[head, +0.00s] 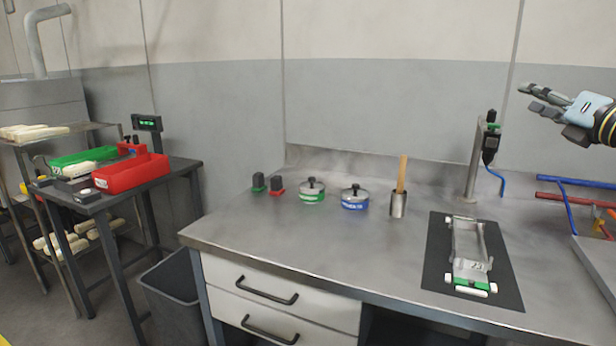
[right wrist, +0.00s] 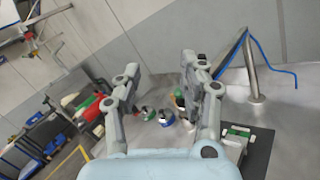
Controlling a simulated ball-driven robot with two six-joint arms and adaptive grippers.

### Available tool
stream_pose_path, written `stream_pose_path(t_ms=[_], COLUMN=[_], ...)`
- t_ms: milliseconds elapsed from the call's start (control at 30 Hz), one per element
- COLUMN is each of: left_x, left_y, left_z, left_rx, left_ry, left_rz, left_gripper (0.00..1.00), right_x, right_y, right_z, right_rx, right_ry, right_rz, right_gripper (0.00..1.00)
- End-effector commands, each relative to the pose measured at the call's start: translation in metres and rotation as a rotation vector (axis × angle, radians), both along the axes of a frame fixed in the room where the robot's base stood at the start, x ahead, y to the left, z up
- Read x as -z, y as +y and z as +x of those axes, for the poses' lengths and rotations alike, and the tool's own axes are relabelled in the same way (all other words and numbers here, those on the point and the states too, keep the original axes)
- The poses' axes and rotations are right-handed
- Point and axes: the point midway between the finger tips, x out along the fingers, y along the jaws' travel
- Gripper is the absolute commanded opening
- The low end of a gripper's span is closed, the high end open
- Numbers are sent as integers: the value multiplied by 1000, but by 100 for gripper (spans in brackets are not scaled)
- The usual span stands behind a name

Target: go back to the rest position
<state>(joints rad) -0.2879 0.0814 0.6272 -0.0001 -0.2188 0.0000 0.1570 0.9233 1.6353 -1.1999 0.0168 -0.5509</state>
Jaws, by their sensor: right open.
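My right gripper (head: 536,97) is raised in the air at the upper right of the head view, above the right end of the workbench (head: 330,238). In the right wrist view its two fingers (right wrist: 158,90) are spread apart with nothing between them. The gripper touches nothing. My left gripper is not in either view.
A metal frame (head: 466,245) lies on a black mat (head: 436,270). A stand with a blue hook (head: 473,160), two round tins (head: 312,192) and a cup with a wooden handle (head: 398,205) stand on the bench. Red and blue rails (head: 575,200) are at the right.

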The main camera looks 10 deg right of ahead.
Motion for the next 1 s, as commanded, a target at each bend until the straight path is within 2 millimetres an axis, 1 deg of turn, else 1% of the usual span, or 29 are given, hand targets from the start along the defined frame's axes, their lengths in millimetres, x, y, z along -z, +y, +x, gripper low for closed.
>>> stream_pose_path(t_ms=[33, 167, 267, 300, 367, 400, 467, 500, 567, 600, 700, 800, 900, 1000], left_x=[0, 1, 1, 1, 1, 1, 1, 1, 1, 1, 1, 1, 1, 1], left_y=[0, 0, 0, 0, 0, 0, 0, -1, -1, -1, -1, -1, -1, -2], left_z=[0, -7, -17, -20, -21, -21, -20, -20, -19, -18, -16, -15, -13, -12], left_rx=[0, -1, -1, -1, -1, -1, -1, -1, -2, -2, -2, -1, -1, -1], left_ry=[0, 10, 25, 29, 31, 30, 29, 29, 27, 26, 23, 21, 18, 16], left_rz=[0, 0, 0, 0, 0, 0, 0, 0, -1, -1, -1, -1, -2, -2], left_gripper=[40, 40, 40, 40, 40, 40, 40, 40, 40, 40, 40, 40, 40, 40], right_x=[10, 36, 69, 86, 115, 137, 173, 197, 227, 243, 271, 288, 299, 305], right_y=[10, 28, 40, 44, 51, 57, 70, 80, 97, 109, 136, 160, 182, 203], right_z=[-5, -23, -45, -57, -79, -96, -125, -147, -179, -198, -240, -273, -303, -329], right_rx=[4, 53, 127, 170, 250, 314, 429, 515, 639, 714, 878, 1010, 1128, 1234], right_ry=[-11, -42, -45, -40, -23, -4, 34, 65, 112, 145, 215, 278, 336, 393], right_rz=[90, 393, 681, 812, 1015, 1153, 1362, 1494, 1660, 1750, 1913, 2024, 2106, 2172], right_gripper=[42, 42, 42, 42, 42, 42, 42, 42, 42, 42, 42, 42, 42, 42])
